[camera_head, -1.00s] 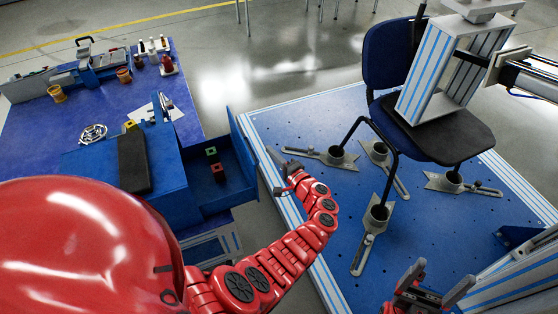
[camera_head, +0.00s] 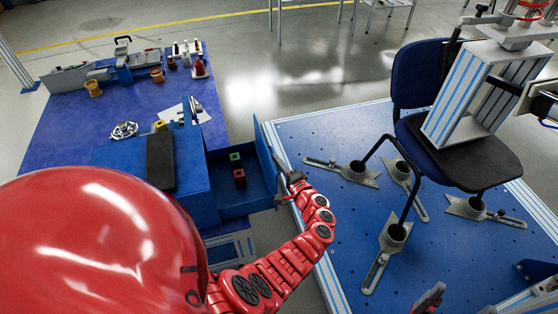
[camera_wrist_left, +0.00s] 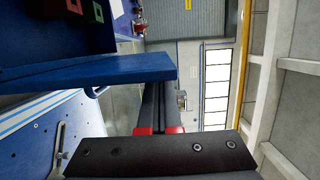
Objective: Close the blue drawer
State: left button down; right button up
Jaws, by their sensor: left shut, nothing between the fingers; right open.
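The blue drawer (camera_head: 250,203) stands open, pulled out to the right from the blue cabinet (camera_head: 195,178) on the table. It holds a green block (camera_head: 235,157) and a red block (camera_head: 240,176). My left gripper (camera_head: 281,168) is shut and empty, at the outer side of the drawer's front panel (camera_head: 265,158). Whether it touches the panel I cannot tell. In the left wrist view the blue panel (camera_wrist_left: 110,76) lies close by the dark gripper (camera_wrist_left: 160,130). My right gripper (camera_head: 430,298) is open and only partly in view at the bottom edge.
A blue perforated platform (camera_head: 340,225) with a chair (camera_head: 455,145) clamped on it stands to the right. The blue table (camera_head: 75,140) holds cups, bottles, a metal disc and a toolbox. My red body covers the lower left.

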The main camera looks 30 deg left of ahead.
pick_arm(q)
jog(key=s+a, duration=1.3)
jog(key=s, duration=0.3)
jog(key=shift+a, duration=0.3)
jog(key=shift+d, duration=0.1)
jog(key=b+v, duration=0.3)
jog(key=v, duration=1.4)
jog(key=shift+s, duration=0.15)
jog(key=shift+d, duration=0.1)
